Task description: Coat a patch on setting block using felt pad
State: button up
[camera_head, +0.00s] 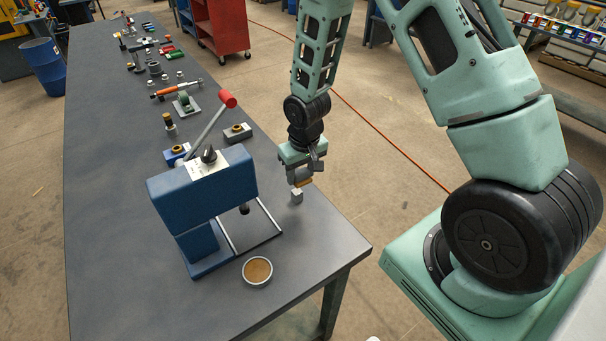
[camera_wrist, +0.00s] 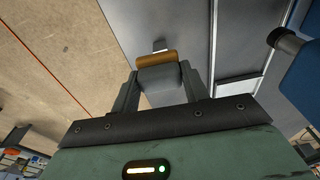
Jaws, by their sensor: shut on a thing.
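My gripper (camera_head: 302,172) is shut on the felt pad, a grey holder with a brown-orange face (camera_head: 304,183). In the wrist view the pad (camera_wrist: 157,58) sits squarely between the two fingers (camera_wrist: 160,82), brown face outward. A small pale grey block (camera_head: 296,195), which looks like the setting block, stands on the bench near its right edge. The pad is just above and slightly right of it in the head view. In the wrist view the block (camera_wrist: 160,44) shows just beyond the pad, mostly hidden. I cannot tell whether pad and block touch.
A round tin of brown paste (camera_head: 257,271) sits at the bench's front. A blue lever press (camera_head: 205,190) with a red-tipped handle stands left of my gripper. Several small parts line the dark bench (camera_head: 110,200) farther back. The bench's right edge is close to the block.

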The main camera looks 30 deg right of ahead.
jog(key=shift+r+p, duration=0.75)
jog(key=shift+r, duration=0.6)
